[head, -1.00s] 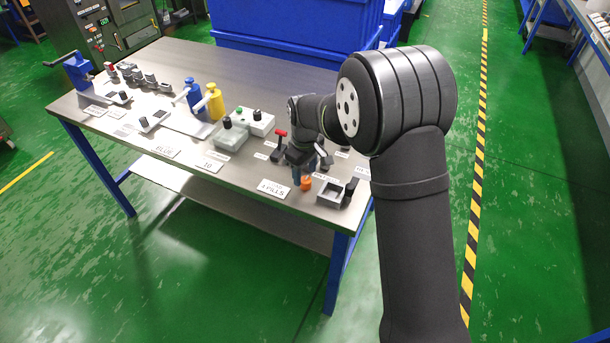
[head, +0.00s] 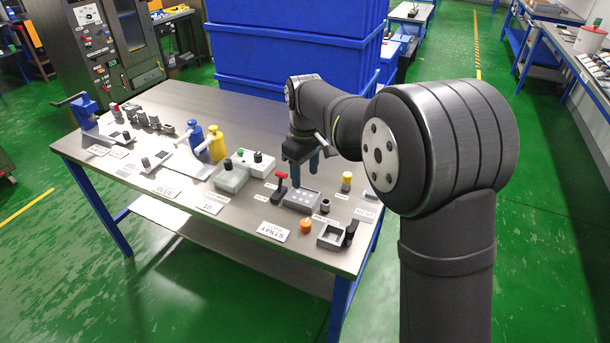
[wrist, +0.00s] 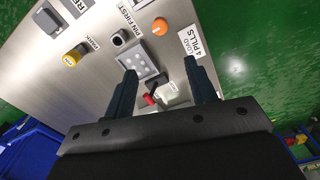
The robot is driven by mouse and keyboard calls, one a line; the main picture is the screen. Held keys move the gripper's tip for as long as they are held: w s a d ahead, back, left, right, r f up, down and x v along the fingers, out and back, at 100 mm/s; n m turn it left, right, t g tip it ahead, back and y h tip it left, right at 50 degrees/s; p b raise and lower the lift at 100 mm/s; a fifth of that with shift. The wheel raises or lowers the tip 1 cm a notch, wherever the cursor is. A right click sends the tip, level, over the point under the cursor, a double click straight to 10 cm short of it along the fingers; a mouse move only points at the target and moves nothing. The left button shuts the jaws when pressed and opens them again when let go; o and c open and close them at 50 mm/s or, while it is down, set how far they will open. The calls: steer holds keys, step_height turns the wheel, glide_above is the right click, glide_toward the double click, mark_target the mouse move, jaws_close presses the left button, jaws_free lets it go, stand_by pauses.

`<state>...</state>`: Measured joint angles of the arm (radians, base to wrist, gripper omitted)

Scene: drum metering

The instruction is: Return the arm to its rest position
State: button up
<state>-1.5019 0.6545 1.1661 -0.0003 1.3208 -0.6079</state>
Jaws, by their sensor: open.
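My gripper (head: 305,172) is open with nothing between its two dark fingers, and it points down over the front right part of the workbench (head: 250,112). In the wrist view my gripper (wrist: 160,66) shows bare metal and the grey dimpled block (wrist: 138,58) between and beyond its fingertips. In the head view that block (head: 302,198) lies just below the fingers, which look raised clear of it. My arm reaches in from the right.
A red-handled part (head: 279,187), an orange knob (head: 305,226), a yellow-topped cylinder (head: 346,181) and a square open box (head: 331,236) stand near the gripper. Blue (head: 195,138) and yellow (head: 216,146) bottles stand farther left. Large blue bins (head: 290,50) rise behind the bench.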

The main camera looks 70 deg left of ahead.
mark_target(305, 221)
step_height(305, 221, down, 18)
steer(key=shift+r, duration=0.25)
stand_by(0.5)
steer(key=shift+r, duration=0.1)
